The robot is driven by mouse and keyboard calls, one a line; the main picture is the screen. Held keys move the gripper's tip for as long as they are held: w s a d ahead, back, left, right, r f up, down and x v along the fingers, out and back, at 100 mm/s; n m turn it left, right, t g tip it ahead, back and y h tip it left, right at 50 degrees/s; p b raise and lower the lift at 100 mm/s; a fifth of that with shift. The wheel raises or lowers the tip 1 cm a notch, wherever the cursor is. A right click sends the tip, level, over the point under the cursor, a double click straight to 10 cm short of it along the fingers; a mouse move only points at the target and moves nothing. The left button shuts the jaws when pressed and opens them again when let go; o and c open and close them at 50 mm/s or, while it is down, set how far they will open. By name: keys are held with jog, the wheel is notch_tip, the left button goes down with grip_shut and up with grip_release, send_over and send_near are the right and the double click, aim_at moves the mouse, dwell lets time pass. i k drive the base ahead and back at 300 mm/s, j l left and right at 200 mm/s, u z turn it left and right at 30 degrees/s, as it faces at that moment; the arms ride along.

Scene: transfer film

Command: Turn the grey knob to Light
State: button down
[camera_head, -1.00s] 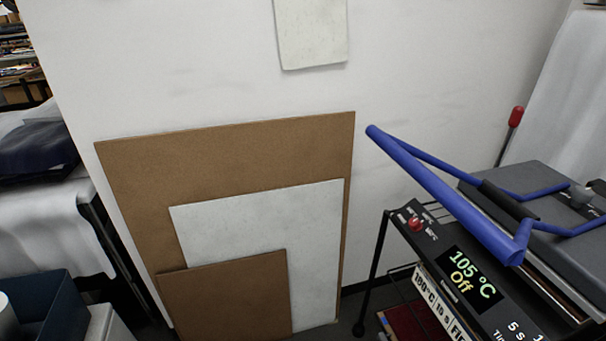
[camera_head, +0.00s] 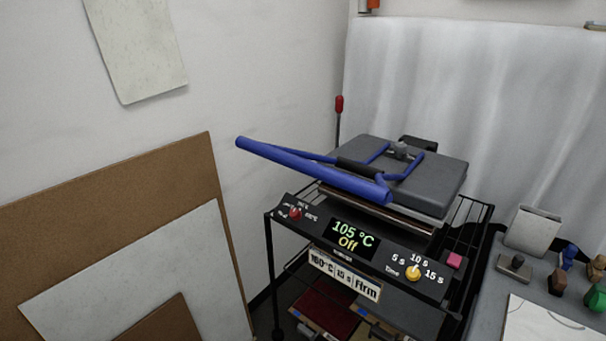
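A heat press with a dark grey upper plate (camera_head: 440,183) and a blue tube handle (camera_head: 310,172) stands on a black wire cart. A small grey knob (camera_head: 401,150) sits on top of the plate, near its middle. Its pointer and any Light marking are too small to read. My gripper is not in view.
The front panel has a red knob (camera_head: 295,213), a display (camera_head: 352,236) reading 105 °C Off, a yellow time knob (camera_head: 412,273) and a pink button (camera_head: 454,260). Boards (camera_head: 120,250) lean on the wall at left. A side table (camera_head: 490,310) at right holds small tools.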

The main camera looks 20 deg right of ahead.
aim_at(400, 148)
jog(key=i, duration=0.25)
jog(key=i+z, duration=0.1)
jog(key=z, duration=0.25)
jog(key=i+z, duration=0.1)
jog(key=z, duration=0.25)
jog(key=i+z, duration=0.1)
jog(key=z, duration=0.25)
